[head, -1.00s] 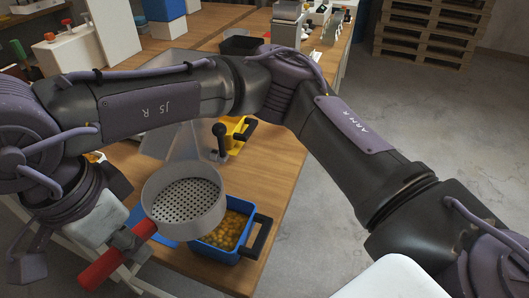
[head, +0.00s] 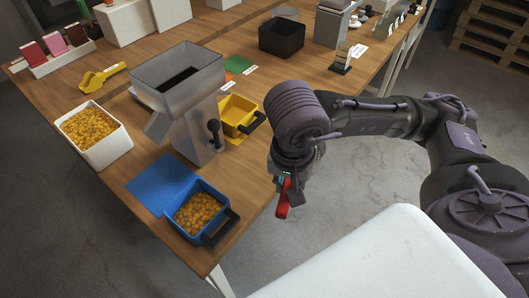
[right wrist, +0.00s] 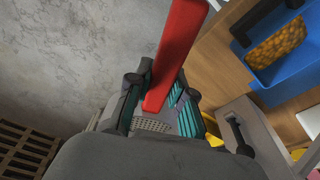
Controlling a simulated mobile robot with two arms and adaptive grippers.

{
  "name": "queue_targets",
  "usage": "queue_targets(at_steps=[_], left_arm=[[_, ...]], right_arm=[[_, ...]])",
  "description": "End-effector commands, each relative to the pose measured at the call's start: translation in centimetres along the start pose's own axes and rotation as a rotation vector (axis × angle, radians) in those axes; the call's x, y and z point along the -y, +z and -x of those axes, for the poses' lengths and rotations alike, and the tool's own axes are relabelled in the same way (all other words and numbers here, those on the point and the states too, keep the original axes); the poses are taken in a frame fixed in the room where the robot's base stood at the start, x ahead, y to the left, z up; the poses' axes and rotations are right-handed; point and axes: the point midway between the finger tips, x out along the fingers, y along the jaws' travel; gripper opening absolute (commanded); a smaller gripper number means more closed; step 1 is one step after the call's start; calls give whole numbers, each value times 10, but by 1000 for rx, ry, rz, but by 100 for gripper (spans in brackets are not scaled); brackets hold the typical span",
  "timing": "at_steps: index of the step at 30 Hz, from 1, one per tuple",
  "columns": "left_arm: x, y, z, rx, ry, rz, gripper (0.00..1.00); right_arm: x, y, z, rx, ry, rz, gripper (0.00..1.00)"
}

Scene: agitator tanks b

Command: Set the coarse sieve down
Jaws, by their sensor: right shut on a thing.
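My right gripper (head: 284,186) hangs off the table's right edge, over the floor, in the head view. It is shut on the red handle (head: 283,203) of the coarse sieve. In the right wrist view the red handle (right wrist: 175,50) runs up between the teal finger pads of the gripper (right wrist: 158,108). A small patch of the sieve's perforated plate (right wrist: 150,125) shows beyond the fingers. The rest of the sieve is hidden by my own arm and gripper in both views. My left gripper is not in view.
A grey hopper machine (head: 185,95) stands on the wooden table. By it are a yellow bin (head: 236,115), a white bin of orange pieces (head: 95,135), a blue bin (head: 200,207) and a blue mat (head: 160,183). A black bin (head: 282,38) sits further back.

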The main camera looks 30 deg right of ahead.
Motion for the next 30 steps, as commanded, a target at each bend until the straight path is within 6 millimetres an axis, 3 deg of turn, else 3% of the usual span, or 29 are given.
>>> queue_targets(at_steps=[5, 12, 18, 23, 30], left_arm=[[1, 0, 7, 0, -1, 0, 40], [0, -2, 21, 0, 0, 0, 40], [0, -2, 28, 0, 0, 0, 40], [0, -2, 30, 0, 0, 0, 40], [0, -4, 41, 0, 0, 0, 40]], right_arm=[[14, -10, -13, 4, 1, 6, 0], [63, -33, -49, 4, 1, 5, 0], [91, -46, -71, 3, -1, 5, 0], [97, -49, -81, 3, 1, 5, 0], [96, -44, -113, 4, 1, 6, 0]])
